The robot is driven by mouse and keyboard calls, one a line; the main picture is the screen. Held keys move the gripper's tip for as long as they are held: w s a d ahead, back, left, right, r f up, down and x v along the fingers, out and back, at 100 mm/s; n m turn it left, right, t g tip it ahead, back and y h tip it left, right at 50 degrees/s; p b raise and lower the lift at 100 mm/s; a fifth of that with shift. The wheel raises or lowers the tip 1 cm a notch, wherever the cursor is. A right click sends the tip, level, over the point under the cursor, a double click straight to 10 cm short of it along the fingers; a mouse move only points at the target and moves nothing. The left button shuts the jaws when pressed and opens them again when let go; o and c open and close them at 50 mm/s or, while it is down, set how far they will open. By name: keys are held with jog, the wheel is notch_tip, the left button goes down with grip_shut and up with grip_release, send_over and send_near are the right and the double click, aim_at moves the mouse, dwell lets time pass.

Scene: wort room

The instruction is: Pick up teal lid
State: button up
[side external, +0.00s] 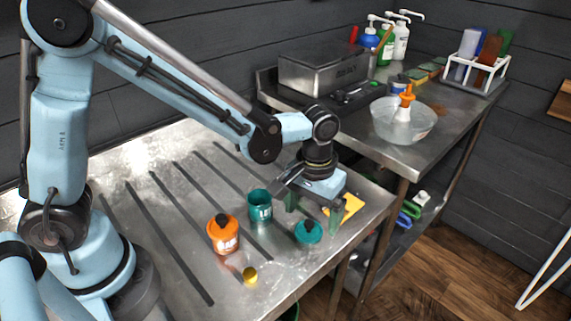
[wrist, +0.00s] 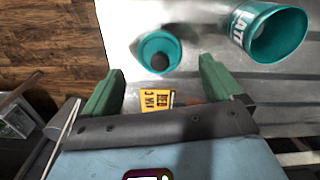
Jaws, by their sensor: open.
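The teal lid (side external: 308,231) with a dark knob lies flat on the steel table near its front edge. In the wrist view the lid (wrist: 150,45) is just beyond my fingertips, roughly centred between them. My gripper (side external: 313,212) is open, its two green fingers pointing down above the table beside the lid. The wrist view shows both fingers (wrist: 162,68) apart with no object held between them. The open teal container (side external: 260,208) stands left of the lid; in the wrist view it (wrist: 281,36) appears at the upper right.
An orange jar (side external: 222,236) with a black knob and a small yellow piece (side external: 250,274) stand to the left. A yellow card (side external: 349,206) lies behind the gripper. A side bench (side external: 400,153) at right holds a basin (side external: 388,125). Dark slots cross the table.

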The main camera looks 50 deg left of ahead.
jog(key=shift+f, duration=1.4)
jog(key=c, duration=1.1)
